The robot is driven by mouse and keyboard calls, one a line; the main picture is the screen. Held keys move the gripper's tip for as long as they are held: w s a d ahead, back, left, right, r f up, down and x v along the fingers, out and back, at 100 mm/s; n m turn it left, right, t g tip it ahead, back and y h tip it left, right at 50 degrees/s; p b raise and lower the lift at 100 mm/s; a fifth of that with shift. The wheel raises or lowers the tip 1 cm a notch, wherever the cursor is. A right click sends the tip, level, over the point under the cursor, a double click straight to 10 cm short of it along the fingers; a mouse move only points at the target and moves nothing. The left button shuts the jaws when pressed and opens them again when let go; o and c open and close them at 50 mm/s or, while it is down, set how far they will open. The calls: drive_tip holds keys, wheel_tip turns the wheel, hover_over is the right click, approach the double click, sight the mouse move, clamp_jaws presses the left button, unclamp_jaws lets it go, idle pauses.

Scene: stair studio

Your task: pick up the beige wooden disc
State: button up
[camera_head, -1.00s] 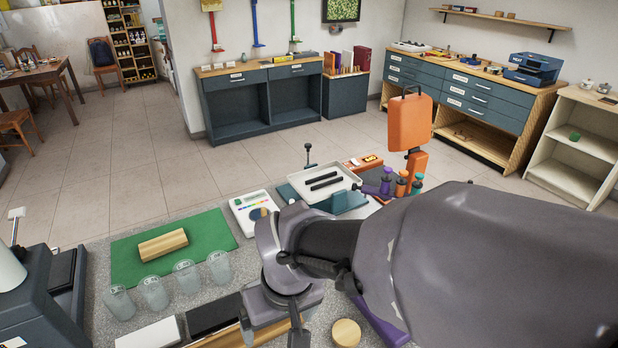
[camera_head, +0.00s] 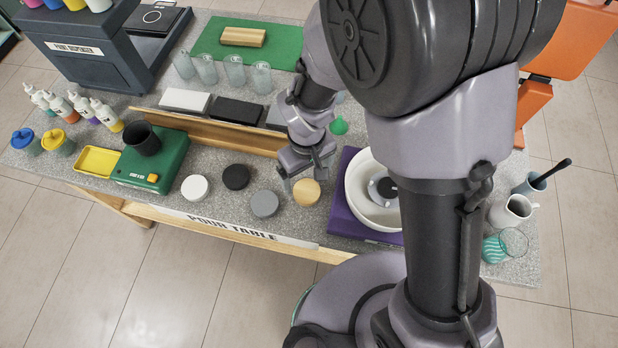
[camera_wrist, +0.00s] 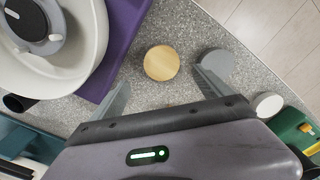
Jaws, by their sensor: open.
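The beige wooden disc (camera_head: 306,192) lies flat on the grey speckled table (camera_head: 330,236), at the right end of a row of round discs. It also shows in the wrist view (camera_wrist: 162,62), fully visible, ahead of and between my two fingers. My gripper (camera_head: 304,170) is open and empty, just behind the disc in the head view and apart from it. In the wrist view my gripper (camera_wrist: 160,92) has its fingers spread, one on each side below the disc. The right finger overlaps the edge of the grey disc (camera_wrist: 216,64).
Grey (camera_head: 264,204), black (camera_head: 236,177) and white (camera_head: 195,188) discs lie left of the beige one. A white bowl (camera_head: 360,208) on a purple base (camera_head: 342,222) stands close on its right. A wooden rail (camera_head: 215,134) runs behind the discs.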

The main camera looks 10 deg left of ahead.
sight(307, 191)
drive_tip(key=f+b, duration=0.1)
drive_tip(key=f, duration=0.1)
drive_tip(key=f+b, duration=0.1)
drive_tip(key=f, duration=0.2)
drive_tip(key=f+b, duration=0.1)
drive_tip(key=f, duration=0.1)
drive_tip(key=shift+s+f, duration=0.25)
drive_tip(key=shift+f, duration=0.05)
drive_tip(key=shift+r, duration=0.15)
drive_tip(key=c, duration=1.5)
